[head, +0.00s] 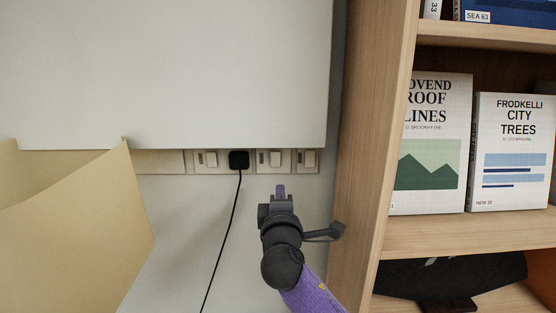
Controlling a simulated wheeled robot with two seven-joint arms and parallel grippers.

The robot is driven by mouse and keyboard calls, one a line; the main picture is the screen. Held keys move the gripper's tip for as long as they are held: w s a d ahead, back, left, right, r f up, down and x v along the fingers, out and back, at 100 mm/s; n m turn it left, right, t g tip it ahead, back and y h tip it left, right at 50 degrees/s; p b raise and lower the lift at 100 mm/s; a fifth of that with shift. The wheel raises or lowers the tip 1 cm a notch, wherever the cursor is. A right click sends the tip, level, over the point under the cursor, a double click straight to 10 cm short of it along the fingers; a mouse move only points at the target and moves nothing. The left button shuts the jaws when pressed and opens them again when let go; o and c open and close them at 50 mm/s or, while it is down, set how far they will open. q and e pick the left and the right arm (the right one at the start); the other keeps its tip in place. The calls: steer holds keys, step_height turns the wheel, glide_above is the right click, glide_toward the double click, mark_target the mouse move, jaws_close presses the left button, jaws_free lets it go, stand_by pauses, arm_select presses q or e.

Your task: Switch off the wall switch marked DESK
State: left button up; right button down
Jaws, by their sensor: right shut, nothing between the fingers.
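A row of pale wall plates runs along the wall just under a large white panel. Light rocker switches show at the left (209,160), in the middle (274,158) and at the right (309,159). No DESK marking can be read on any plate, and the panel's lower edge may cover their tops. My left gripper is out of view.
A black plug (238,159) sits between the left and middle switches, its black cable (226,228) hanging down. The white panel (170,70) overhangs the plates. Tan card sheets (85,225) stand at left. A wooden bookcase (372,150) with books closes off the right.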

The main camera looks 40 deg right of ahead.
mark_target(279, 155)
steer(key=x, duration=1.2)
steer(key=shift+w+d, duration=0.25)
steer(key=shift+d, duration=0.05)
steer(key=shift+w+d, duration=0.3)
steer(key=shift+w, duration=0.1)
steer(key=shift+r, duration=0.1)
